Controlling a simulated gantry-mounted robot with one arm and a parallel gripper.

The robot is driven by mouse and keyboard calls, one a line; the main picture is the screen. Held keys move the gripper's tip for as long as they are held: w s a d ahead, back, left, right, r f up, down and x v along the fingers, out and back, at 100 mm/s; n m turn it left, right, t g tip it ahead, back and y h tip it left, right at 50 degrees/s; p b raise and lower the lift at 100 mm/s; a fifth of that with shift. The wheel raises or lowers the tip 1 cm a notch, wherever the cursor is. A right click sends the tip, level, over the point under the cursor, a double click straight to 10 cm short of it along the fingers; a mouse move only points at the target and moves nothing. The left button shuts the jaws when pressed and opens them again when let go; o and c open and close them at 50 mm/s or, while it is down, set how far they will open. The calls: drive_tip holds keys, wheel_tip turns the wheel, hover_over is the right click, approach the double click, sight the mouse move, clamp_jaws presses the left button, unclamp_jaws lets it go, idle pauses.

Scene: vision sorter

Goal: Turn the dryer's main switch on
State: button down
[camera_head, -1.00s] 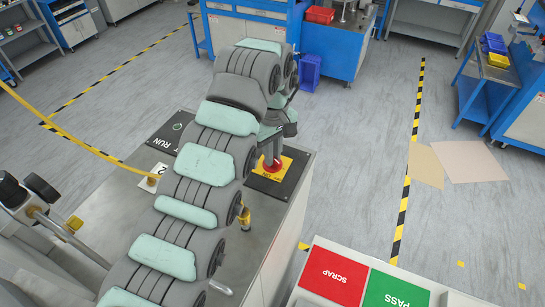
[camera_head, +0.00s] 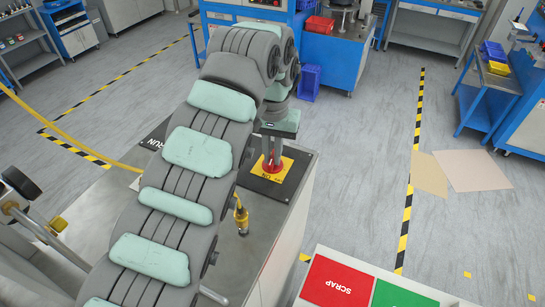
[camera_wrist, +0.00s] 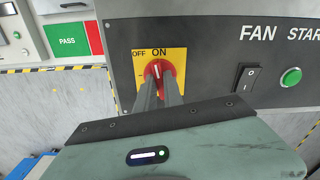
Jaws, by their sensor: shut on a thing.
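The dryer's main switch (camera_wrist: 158,68) is a red rotary knob on a yellow plate (camera_wrist: 177,54) marked OFF at left and ON at top in the wrist view. A pale mark on the knob appears to point up toward ON. My gripper (camera_wrist: 159,86) is shut on the knob, with its two grey fingers along the knob's sides and hiding its lower part. In the head view the switch (camera_head: 282,174) sits on a dark panel at the cabinet's far corner, with my gripper (camera_head: 272,160) coming down on it from above.
On the same panel in the wrist view are a black FAN rocker switch (camera_wrist: 249,78) and a green START button (camera_wrist: 291,77) to the right. A yellow fitting (camera_head: 241,217) stands near the arm. Red SCRAP (camera_head: 337,283) and green PASS areas lie at front right.

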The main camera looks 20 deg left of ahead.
drive_tip(key=shift+m+b, duration=0.4)
drive_tip(key=shift+m, duration=0.7)
drive_tip(key=c, duration=1.5)
unclamp_jaws()
drive_tip(key=shift+o, duration=0.2)
wheel_tip(320, 180, up, 11)
drive_tip(key=p, duration=0.9)
drive_tip(key=shift+p, duration=0.4)
drive_tip(key=shift+f, duration=0.1)
